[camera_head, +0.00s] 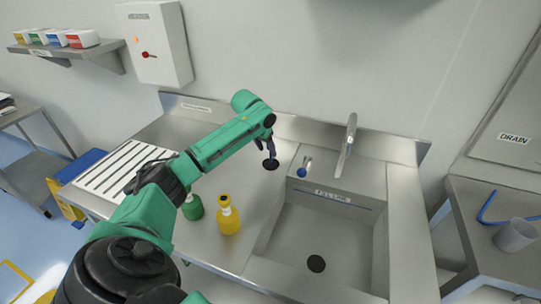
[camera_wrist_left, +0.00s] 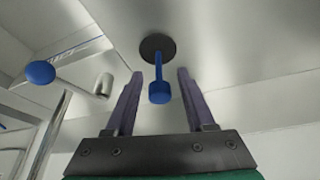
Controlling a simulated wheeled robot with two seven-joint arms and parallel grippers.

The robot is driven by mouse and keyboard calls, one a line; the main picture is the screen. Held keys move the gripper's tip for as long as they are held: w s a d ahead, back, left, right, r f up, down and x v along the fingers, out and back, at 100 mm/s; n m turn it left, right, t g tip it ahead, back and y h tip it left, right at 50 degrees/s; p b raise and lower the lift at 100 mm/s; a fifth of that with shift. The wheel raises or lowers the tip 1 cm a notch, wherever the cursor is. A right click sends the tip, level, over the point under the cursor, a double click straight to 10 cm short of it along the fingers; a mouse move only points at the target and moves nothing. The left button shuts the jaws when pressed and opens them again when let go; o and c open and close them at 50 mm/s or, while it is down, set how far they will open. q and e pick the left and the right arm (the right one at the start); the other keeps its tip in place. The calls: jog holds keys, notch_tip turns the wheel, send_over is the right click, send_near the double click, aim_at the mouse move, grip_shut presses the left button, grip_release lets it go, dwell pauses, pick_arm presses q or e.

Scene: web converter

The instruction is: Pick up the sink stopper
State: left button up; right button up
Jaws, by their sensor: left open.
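The sink stopper is a black disc (camera_head: 271,165) with a blue stem and knob. It stands on the steel counter left of the sink, and most of its handle is hidden in the head view. In the left wrist view its blue knob (camera_wrist_left: 159,93) shows between the fingers, with the black disc (camera_wrist_left: 152,43) beyond. My left gripper (camera_head: 268,157) is at the stopper. Its two fingers (camera_wrist_left: 160,72) are open on either side of the blue handle, with a gap on each side. My right gripper is not in view.
The empty sink basin (camera_head: 339,249) with a dark drain hole (camera_head: 316,263) lies to the right. A tall faucet (camera_head: 347,146) and a small blue-knobbed tap (camera_head: 303,170) stand behind it. A yellow bottle (camera_head: 228,217) and a green bottle (camera_head: 193,207) stand in front on the counter.

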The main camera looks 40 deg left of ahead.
aim_at(271, 163)
pick_arm(q)
jog(key=p+x, duration=0.1)
jog(key=x, duration=0.4)
jog(key=shift+w+d, duration=0.1)
jog(key=shift+w, duration=0.1)
jog(key=shift+f+p, duration=0.3)
jog(key=shift+f, duration=0.1)
jog(key=c, duration=0.3)
grip_shut()
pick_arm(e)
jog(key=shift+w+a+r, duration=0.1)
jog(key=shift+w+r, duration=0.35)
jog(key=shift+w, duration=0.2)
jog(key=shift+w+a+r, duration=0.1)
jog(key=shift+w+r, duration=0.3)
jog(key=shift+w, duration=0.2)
